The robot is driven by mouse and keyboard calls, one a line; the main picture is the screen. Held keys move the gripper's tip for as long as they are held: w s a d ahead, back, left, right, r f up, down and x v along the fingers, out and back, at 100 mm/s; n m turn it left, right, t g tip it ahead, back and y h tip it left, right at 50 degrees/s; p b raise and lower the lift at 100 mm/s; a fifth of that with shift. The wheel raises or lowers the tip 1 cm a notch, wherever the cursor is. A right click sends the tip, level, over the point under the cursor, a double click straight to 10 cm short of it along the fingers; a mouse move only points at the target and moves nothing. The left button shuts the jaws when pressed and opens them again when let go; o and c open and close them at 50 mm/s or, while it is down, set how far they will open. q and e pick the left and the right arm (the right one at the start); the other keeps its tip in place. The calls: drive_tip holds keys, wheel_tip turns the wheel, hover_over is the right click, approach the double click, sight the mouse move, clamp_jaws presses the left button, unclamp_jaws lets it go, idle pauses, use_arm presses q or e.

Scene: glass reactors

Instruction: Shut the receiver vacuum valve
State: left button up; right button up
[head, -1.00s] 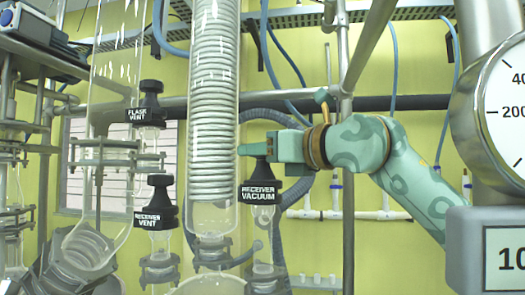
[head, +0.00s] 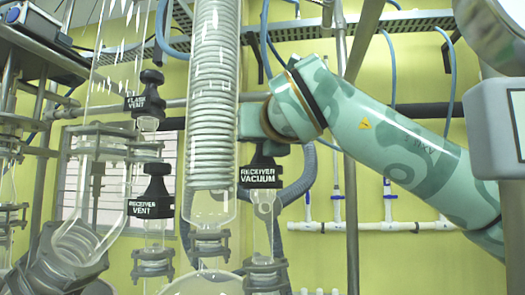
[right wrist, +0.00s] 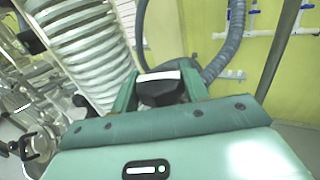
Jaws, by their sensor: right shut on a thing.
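The receiver vacuum valve (head: 260,174) is a black knob with a white-lettered label on a clear glass stem, right of the coiled glass condenser. My right gripper (right wrist: 160,88) is shut on its black knob, with one green finger on each side in the right wrist view. In the head view my right wrist hides most of the fingers and the knob's top. My left gripper is in neither current view.
The coiled condenser (head: 212,110) stands close left of the valve. The flask vent valve (head: 147,100) and receiver vent valve (head: 155,205) are farther left. A grey corrugated hose (head: 298,190) runs behind the valve. A metal post (head: 349,215) stands to the right.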

drive_tip(key=shift+m+t+h+b, duration=0.3)
drive_tip(key=shift+m+h+b, duration=0.4)
drive_tip(key=shift+m+h, duration=0.85)
drive_tip(key=shift+r+n+h, duration=0.1)
drive_tip(key=shift+n+h, duration=0.15)
drive_tip(key=shift+h, duration=0.2)
drive_tip(key=o, duration=1)
